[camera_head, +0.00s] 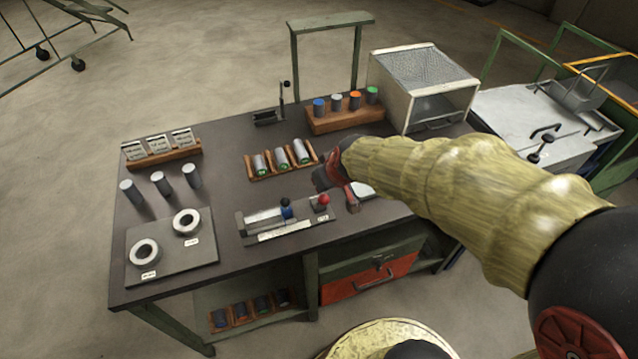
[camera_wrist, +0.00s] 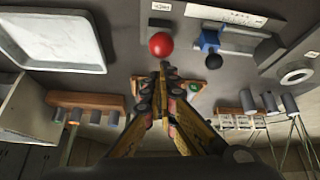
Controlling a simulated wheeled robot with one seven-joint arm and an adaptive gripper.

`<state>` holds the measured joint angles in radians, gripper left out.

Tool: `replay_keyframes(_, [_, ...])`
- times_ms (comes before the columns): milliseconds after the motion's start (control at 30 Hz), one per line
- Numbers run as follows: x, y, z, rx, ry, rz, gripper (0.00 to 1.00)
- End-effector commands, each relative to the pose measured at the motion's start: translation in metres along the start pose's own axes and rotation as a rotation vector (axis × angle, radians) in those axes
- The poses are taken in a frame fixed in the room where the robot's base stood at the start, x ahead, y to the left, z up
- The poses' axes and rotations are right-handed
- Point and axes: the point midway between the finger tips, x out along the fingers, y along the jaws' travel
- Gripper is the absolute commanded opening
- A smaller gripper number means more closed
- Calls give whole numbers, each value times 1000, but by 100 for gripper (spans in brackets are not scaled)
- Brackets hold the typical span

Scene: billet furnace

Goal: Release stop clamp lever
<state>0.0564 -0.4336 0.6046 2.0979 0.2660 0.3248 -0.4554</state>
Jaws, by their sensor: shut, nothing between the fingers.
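A fixture plate (camera_head: 292,228) with a white label strip lies near the front of the dark bench. A grey bar leads on it to a blue block (camera_head: 286,212) with a black ball-ended lever, also seen in the wrist view (camera_wrist: 210,42). Right of it stands a red ball knob (camera_head: 323,199), large in the wrist view (camera_wrist: 160,45). I cannot tell by label which one is the stop clamp lever. My gripper (camera_wrist: 163,68) is shut and empty, its tips close beside the red knob; contact is unclear. In the head view, my gripper (camera_head: 328,180) is partly hidden.
A rack with several grey cylinders (camera_head: 280,160) sits behind the fixture. A wooden block with coloured-top cylinders (camera_head: 340,115) and a mesh-topped box (camera_head: 420,75) stand at the back. A plate with two rings (camera_head: 170,262) lies left. A white tray (camera_wrist: 100,50) is close to my gripper.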

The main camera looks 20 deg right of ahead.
Motion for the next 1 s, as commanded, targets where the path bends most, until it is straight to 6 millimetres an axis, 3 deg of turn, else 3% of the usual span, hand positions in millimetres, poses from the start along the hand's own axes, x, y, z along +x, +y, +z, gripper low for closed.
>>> replay_keyframes(500, [-2,-3,19,0,-13,-3,0])
replay_keyframes(1000, [-1,-3,18,0,-19,-4,0])
